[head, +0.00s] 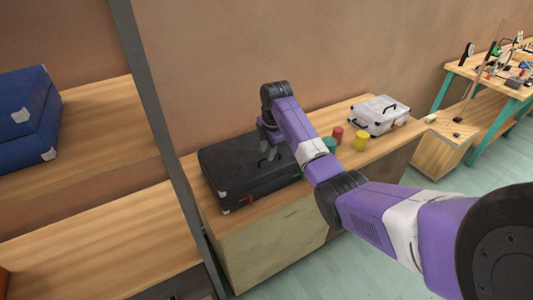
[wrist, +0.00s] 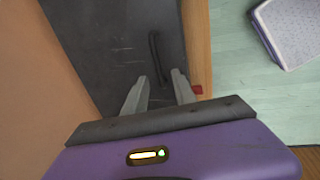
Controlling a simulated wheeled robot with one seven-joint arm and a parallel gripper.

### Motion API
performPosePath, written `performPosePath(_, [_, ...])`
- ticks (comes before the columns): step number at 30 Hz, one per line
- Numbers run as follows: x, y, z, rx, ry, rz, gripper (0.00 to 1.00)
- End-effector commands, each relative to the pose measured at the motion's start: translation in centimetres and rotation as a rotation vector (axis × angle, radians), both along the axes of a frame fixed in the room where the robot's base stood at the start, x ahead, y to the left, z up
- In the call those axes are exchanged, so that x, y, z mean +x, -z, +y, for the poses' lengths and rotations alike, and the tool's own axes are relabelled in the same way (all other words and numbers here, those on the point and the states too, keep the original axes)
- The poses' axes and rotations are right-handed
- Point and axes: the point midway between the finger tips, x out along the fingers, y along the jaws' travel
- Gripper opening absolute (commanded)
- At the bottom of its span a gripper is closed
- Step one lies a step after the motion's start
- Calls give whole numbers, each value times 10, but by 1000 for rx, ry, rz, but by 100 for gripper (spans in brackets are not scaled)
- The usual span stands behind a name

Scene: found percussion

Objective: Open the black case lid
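The black case (head: 235,172) lies flat on a wooden bench in the head view, and its lid looks shut. A small red part (head: 246,200) shows at its front edge. In the wrist view the dark case top (wrist: 100,40) carries a black handle (wrist: 154,50). My gripper (wrist: 160,76) is open, with its two grey fingers apart. The handle's near end appears between the fingertips; I cannot tell the height gap or any contact. In the head view my gripper (head: 270,152) is over the case's far right part, partly hidden by my arm.
Right of the case on the bench (head: 285,206) stand a green cup (head: 330,145), a red cup (head: 338,132), a yellow cup (head: 361,141) and a silver case (head: 380,115). A wall is behind. A shelf with a blue case (head: 25,110) is at left.

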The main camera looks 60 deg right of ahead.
Motion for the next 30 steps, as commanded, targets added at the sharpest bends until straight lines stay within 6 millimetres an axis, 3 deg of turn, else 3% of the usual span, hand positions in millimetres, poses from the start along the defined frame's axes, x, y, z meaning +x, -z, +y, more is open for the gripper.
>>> performPosePath(6, [3, 19, -2, 0, 0, 0, 33])
performPosePath(15, [4, 21, -2, -1, 0, -1, 33])
performPosePath(20, [4, 21, -2, -1, 0, -1, 1])
performPosePath(30, [3, 21, -2, 0, 1, 0, 0])
